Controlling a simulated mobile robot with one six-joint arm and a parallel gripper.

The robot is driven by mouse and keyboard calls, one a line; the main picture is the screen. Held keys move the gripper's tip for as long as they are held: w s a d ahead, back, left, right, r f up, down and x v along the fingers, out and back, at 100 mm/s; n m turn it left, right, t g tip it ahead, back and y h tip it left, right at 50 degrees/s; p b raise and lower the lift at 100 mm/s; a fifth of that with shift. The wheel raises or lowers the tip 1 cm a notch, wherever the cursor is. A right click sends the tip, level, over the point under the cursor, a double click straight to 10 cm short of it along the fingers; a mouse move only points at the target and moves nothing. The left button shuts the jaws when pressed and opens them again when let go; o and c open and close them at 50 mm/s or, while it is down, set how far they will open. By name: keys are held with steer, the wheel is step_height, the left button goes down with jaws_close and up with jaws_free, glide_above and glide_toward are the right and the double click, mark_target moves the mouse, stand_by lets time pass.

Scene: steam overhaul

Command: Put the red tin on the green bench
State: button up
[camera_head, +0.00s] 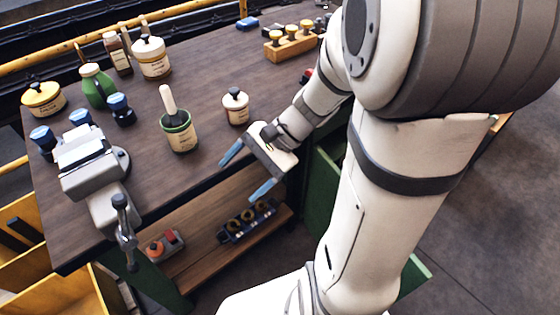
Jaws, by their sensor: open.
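My gripper (248,171) is open and empty, its two blue-tipped fingers spread wide at the front edge of the bench. The bench has a dark brown wooden top (205,85) and a green frame (160,283). No red tin shows clearly. A small red thing (307,74) is mostly hidden behind my arm at the right of the top; I cannot tell what it is. A red-orange item with a grey part (165,246) sits on the lower shelf, apart from my gripper.
A cream tin with a dark lid (236,106) stands close behind my gripper. A green pot with a handle (179,130) stands left of it. A grey vise (95,170) is at the front left corner. Yellow bins (65,293) stand at the lower left.

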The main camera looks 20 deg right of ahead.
steer(key=s+d+r+n+t+h, duration=0.2)
steer(key=s+d+r+n+h, duration=0.2)
steer(key=n+h, duration=0.5)
steer(key=shift+d+r+n+t+h, duration=0.2)
steer(key=shift+d+n+t+h, duration=0.1)
steer(key=shift+d+n, duration=0.85)
steer(key=shift+d, duration=0.1)
